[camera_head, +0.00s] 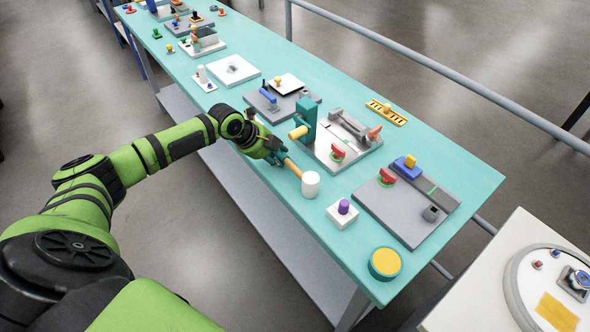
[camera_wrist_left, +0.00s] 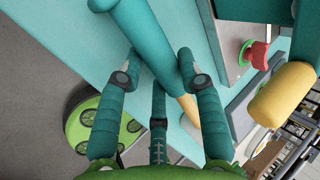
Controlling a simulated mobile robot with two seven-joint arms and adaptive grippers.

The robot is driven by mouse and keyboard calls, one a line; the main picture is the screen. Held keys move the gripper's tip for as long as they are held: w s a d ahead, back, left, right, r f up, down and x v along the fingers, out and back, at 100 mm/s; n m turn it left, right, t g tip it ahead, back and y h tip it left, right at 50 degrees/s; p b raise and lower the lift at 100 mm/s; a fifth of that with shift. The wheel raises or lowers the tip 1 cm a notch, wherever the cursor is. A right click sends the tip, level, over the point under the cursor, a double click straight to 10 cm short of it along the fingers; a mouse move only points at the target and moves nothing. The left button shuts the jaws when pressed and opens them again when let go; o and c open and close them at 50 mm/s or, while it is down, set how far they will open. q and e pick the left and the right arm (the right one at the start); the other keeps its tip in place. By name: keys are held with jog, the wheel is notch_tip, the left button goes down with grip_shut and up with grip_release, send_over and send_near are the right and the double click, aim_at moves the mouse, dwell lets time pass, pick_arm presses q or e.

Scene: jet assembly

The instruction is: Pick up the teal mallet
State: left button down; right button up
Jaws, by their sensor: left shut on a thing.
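The teal mallet (camera_head: 292,167) is at the near-left edge of the teal table, with a white cylindrical head and a wooden shaft. Its thick teal grip shows in the left wrist view (camera_wrist_left: 142,32), running diagonally between my fingers, with part of the wooden shaft beyond. My left gripper (camera_head: 276,156) is shut on this grip; its fingers also show in the left wrist view (camera_wrist_left: 157,62). The mallet head is mostly hidden in the wrist view. I cannot tell whether the mallet touches the table. My right gripper is not in view.
A teal upright fixture (camera_head: 306,115) with a yellow-tan cylinder (camera_head: 298,132) stands close beside the gripper. A white block with a purple knob (camera_head: 344,206) and a yellow-topped round teal container (camera_head: 385,263) lie nearer. A grey board (camera_head: 405,219) is at right.

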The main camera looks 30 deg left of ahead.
pick_arm(q)
jog(key=shift+w+r, duration=0.1)
jog(key=shift+r, duration=0.5)
notch_tip(320, 180, up, 17)
jog(key=b, duration=0.3)
jog(key=shift+f, duration=0.1)
